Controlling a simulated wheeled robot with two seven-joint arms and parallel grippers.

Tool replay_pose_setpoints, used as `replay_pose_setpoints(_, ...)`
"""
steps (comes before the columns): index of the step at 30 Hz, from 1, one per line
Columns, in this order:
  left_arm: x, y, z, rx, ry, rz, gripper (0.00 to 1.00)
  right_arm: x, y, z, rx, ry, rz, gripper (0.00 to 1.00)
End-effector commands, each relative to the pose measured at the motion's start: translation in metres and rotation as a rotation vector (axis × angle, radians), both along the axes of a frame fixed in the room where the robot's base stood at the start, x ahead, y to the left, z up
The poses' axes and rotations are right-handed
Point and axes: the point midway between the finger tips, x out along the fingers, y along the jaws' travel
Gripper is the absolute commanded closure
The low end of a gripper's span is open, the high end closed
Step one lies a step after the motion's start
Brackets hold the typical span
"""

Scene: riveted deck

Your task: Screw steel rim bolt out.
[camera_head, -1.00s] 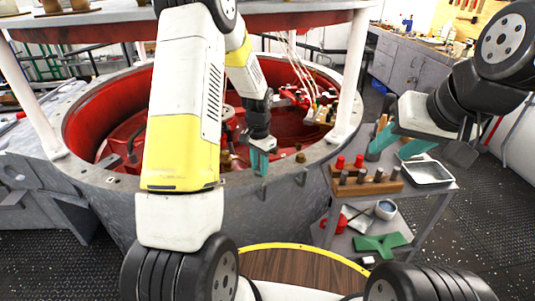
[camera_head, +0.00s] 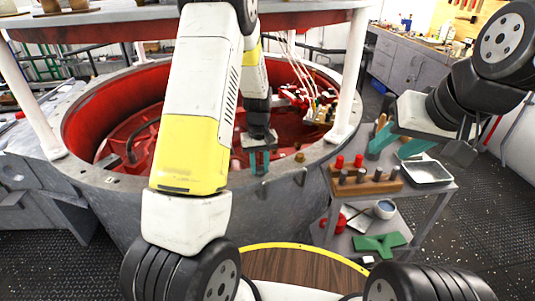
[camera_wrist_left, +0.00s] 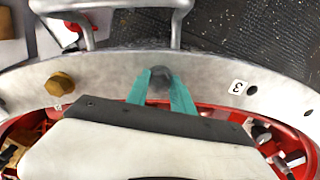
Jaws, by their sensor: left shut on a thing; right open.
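The steel rim bolt (camera_wrist_left: 160,78) is a dark grey hex head on the pale rim (camera_wrist_left: 110,72) of the round red-lined tank, in the left wrist view. My left gripper (camera_head: 260,162) is over the rim's near edge with its teal fingers shut on the bolt, one on each side of the head; the fingers also show in the left wrist view (camera_wrist_left: 160,92). In the head view the fingers hide the bolt. How far it sits in its hole cannot be told. My right gripper (camera_head: 396,146) is open and empty above the side cart.
A brass bolt (camera_head: 299,157) stands on the rim to the right of my left gripper. A plate marked 3 (camera_wrist_left: 238,87) lies on the rim beside an empty hole. The cart holds a wooden rack (camera_head: 368,181) of several pegs and a metal tray (camera_head: 427,172).

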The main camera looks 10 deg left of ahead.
Motion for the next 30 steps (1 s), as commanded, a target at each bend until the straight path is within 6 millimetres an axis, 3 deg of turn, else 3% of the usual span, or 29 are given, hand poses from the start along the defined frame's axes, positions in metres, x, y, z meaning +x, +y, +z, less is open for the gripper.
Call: replay_pose_setpoints(30,0.0002,-0.0026,-0.0022,0.002,0.004,0.963,1.0,0.0,0.0,0.0,0.0,0.0,0.0,0.56)
